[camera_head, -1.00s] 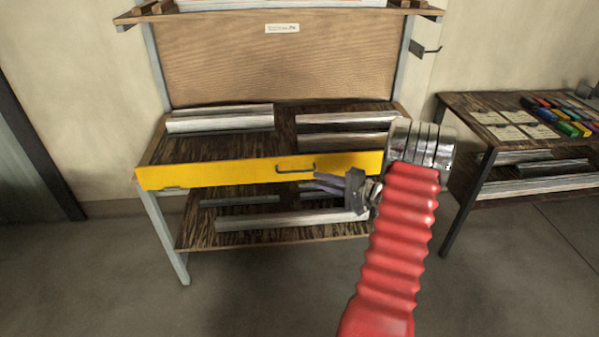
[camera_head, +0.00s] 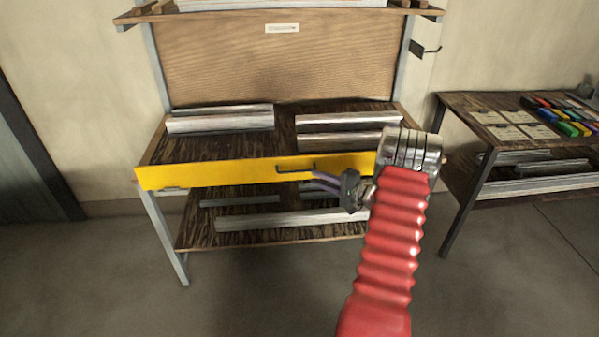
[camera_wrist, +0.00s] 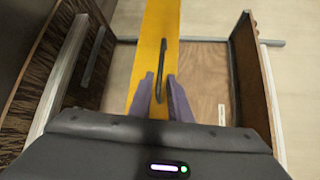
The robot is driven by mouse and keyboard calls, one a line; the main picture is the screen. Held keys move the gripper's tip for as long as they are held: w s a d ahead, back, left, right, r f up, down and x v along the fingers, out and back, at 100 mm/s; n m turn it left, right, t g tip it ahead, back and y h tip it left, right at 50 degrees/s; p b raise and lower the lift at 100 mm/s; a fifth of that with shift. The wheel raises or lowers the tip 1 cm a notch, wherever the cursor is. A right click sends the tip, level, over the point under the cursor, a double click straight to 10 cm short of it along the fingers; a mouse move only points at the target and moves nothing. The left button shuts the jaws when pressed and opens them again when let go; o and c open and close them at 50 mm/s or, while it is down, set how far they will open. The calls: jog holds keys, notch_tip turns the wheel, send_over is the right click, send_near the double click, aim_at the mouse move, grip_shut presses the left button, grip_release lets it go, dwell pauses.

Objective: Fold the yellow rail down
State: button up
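The yellow rail (camera_head: 225,174) runs along the front edge of the workbench and stands up on its edge. A dark bar handle (camera_head: 296,169) sits on its face, right of the middle. My gripper (camera_head: 318,180) is just in front of the rail, close to the right end of the handle. In the wrist view the purple fingers (camera_wrist: 160,95) are apart, one on each side of the lower end of the handle (camera_wrist: 163,72), with the yellow rail (camera_wrist: 158,25) behind. I cannot tell whether the fingers touch the handle.
Metal profiles (camera_head: 220,119) lie on the bench top behind the rail, and more (camera_head: 290,218) lie on the lower shelf (camera_head: 240,240). A second table (camera_head: 470,102) with cards and coloured blocks (camera_head: 565,128) stands at the right. The floor in front is clear.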

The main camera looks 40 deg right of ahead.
aim_at(299, 171)
jog(key=x, duration=0.9)
jog(key=shift+w, duration=0.2)
jog(key=shift+a, duration=0.1)
grip_shut()
jog(key=shift+f, duration=0.1)
jog(key=shift+d, duration=0.25)
jog(key=shift+s+a, duration=0.1)
